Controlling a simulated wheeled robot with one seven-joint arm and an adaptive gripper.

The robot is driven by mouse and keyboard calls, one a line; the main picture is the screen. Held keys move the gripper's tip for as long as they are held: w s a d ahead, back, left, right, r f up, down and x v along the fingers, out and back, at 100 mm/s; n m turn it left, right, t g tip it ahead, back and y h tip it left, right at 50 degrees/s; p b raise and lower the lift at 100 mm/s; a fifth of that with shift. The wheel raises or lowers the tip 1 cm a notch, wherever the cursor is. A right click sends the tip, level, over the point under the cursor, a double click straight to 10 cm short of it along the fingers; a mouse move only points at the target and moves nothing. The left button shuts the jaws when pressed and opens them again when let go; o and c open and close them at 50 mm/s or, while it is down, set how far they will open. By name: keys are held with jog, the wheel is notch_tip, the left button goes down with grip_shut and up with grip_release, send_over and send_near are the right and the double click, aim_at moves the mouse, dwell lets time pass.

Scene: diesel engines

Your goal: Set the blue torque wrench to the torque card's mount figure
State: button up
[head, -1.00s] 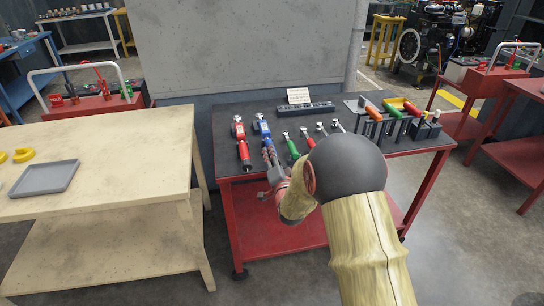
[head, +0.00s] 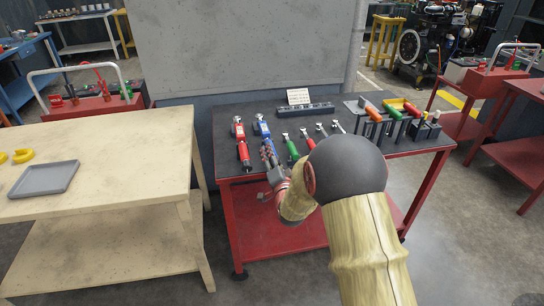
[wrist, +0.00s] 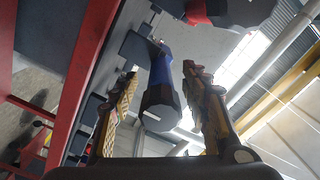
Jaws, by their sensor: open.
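The blue torque wrench (head: 262,128) lies on the dark top of the red bench, beside a red wrench (head: 239,132). My gripper (head: 268,150) is at its near, handle end and hides part of it. In the wrist view the blue wrench's handle (wrist: 159,88), with a dark end cap, shows between the two open fingers of my gripper (wrist: 160,77). Gaps show on both sides, and I cannot tell whether a finger touches it. The torque card (head: 299,96) is a small white card standing at the back of the bench; its writing is too small to read.
A green-handled tool (head: 292,148) and several other tools lie to the right on the bench. A rack (head: 378,131) with orange and green handles stands farther right. A dark slotted bar (head: 305,109) lies before the card. A cream table (head: 100,150) with a grey tray (head: 44,178) stands left.

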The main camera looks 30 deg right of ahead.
jog(key=v, duration=1.2)
